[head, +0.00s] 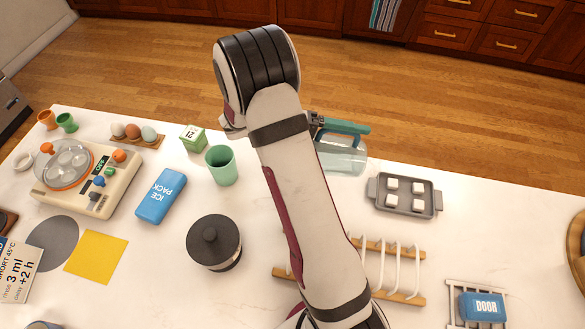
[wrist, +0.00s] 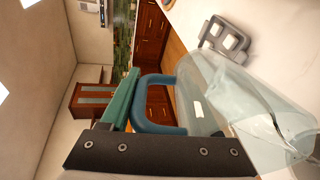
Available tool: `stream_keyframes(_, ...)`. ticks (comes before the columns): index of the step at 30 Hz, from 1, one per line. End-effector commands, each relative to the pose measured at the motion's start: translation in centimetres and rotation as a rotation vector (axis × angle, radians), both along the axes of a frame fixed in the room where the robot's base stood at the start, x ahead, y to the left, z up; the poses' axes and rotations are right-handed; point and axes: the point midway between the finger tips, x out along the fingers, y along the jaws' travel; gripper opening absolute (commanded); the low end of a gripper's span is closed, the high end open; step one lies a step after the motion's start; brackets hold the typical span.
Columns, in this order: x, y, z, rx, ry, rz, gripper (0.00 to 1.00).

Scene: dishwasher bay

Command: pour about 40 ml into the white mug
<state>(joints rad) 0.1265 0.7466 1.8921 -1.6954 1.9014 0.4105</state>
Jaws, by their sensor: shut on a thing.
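My gripper (head: 322,122) is at the far side of the counter, shut on the handle of a clear glass jug (head: 345,158). The jug's blue-teal handle (wrist: 158,125) and clear body (wrist: 235,95) also show in the wrist view. I cannot tell whether the jug touches the counter, or how much liquid is in it. I cannot clearly make out a white mug; my arm hides part of the counter. A small pale round thing (head: 22,161) lies at the far left, too small to tell what it is.
A green cup (head: 221,166) and a black lidded pot (head: 214,243) stand left of my arm. A grey tray (head: 405,206) with white cubes lies right of the jug. A wooden rack (head: 405,297) stands nearer. A blue ice pack (head: 160,196) lies left.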

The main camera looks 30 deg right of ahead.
Motion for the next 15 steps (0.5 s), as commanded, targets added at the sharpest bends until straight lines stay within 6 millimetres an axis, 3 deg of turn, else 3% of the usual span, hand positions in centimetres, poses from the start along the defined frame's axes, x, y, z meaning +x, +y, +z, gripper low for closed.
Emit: stream_keyframes(15, 0.23, 0.35, 0.21, -0.019, 0.012, 0.000, 0.00)
